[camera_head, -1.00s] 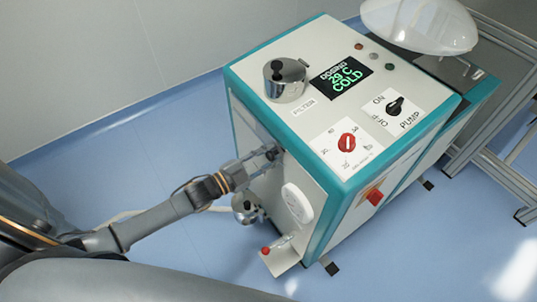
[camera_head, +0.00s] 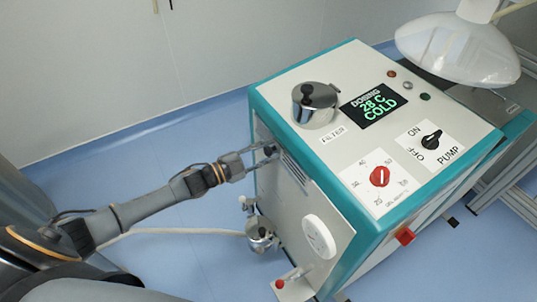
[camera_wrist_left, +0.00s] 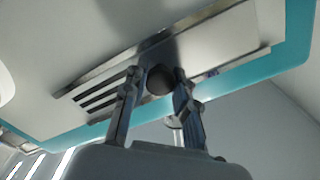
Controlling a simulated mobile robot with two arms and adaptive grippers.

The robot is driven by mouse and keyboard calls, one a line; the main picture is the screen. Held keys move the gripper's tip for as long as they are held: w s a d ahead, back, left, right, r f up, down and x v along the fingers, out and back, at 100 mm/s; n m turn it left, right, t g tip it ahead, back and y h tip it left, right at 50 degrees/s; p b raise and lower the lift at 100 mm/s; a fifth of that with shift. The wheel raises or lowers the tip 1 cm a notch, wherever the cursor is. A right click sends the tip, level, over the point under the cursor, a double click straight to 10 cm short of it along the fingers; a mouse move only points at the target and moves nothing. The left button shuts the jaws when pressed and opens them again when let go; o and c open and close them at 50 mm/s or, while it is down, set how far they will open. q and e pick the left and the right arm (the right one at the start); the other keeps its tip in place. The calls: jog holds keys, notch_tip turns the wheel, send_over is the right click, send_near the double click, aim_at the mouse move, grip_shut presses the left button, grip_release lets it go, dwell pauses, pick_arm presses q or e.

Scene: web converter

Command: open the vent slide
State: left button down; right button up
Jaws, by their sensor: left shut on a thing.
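The vent slide is a pale plate (camera_wrist_left: 222,38) in a metal rail on the side wall of the white and teal machine (camera_head: 345,215). Its round black knob (camera_wrist_left: 160,80) sits between the fingers of my left gripper (camera_wrist_left: 158,88), which is shut on it. In the head view my left gripper (camera_head: 262,152) reaches the side wall from the left and partly hides the slide. Several dark vent slots (camera_wrist_left: 100,96) lie uncovered beside the plate, and they also show just right of the gripper in the head view (camera_head: 296,173). My right gripper is not in view.
The machine top carries a metal filter pot (camera_head: 315,107), a display (camera_head: 373,106) reading 28 C COLD, a red dial (camera_head: 379,176) and a black pump switch (camera_head: 432,139). A white round disc (camera_head: 319,237) and a small metal pot (camera_head: 260,236) stand out from the side wall below.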

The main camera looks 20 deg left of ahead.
pick_arm(q)
jog(key=c, duration=1)
grip_release()
jog(key=v, duration=1.2)
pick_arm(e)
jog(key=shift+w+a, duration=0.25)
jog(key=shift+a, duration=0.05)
